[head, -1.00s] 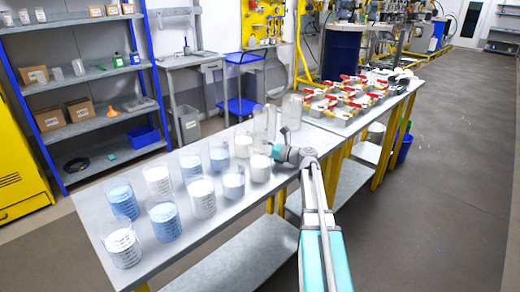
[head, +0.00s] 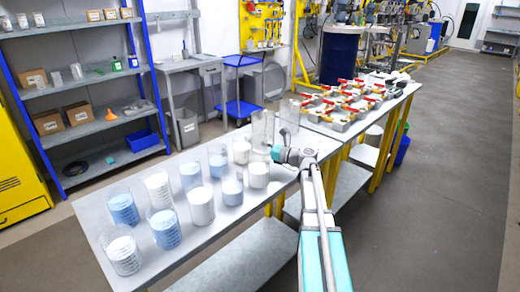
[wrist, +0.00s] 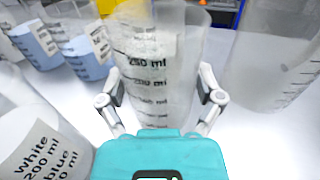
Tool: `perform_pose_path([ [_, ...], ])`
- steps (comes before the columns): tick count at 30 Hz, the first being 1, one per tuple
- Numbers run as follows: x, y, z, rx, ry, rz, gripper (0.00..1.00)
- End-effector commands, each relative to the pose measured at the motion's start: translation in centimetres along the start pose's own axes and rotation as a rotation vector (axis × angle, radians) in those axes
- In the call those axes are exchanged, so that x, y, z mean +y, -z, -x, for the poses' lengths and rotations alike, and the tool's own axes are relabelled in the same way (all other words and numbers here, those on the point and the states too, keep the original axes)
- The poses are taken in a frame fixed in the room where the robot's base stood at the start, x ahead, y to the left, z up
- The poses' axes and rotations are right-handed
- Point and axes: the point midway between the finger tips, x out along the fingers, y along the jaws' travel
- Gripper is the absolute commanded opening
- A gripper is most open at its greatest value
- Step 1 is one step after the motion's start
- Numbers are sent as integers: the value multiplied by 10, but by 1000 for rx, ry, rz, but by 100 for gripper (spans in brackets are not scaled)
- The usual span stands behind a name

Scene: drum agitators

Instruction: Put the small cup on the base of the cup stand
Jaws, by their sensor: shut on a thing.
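My gripper (wrist: 156,100) is shut on a clear beaker (wrist: 150,75) with 250 ml graduation marks, upright between the two fingers in the wrist view. In the head view my gripper (head: 278,153) is at the far end of the beaker table, beside two tall clear beakers (head: 262,130). I cannot tell there exactly how the held one meets the table. I cannot make out a separate small cup or a cup stand with a base in either view.
Another clear beaker (wrist: 275,60) stands close right of the held one. A labelled white beaker (wrist: 35,145) is near at lower left, blue ones (wrist: 38,42) behind. Several filled beakers crowd the table (head: 190,255). Red-handled valves (head: 345,100) lie on the table beyond.

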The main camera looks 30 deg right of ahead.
Motion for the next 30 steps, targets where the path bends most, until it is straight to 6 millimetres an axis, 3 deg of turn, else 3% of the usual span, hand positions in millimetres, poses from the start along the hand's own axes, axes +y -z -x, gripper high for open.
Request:
perform_pose_path([
  [1,0,-10,0,0,0,0,53],
  [14,0,-52,0,0,0,0,53],
  [30,40,-47,116,0,3,0,53],
])
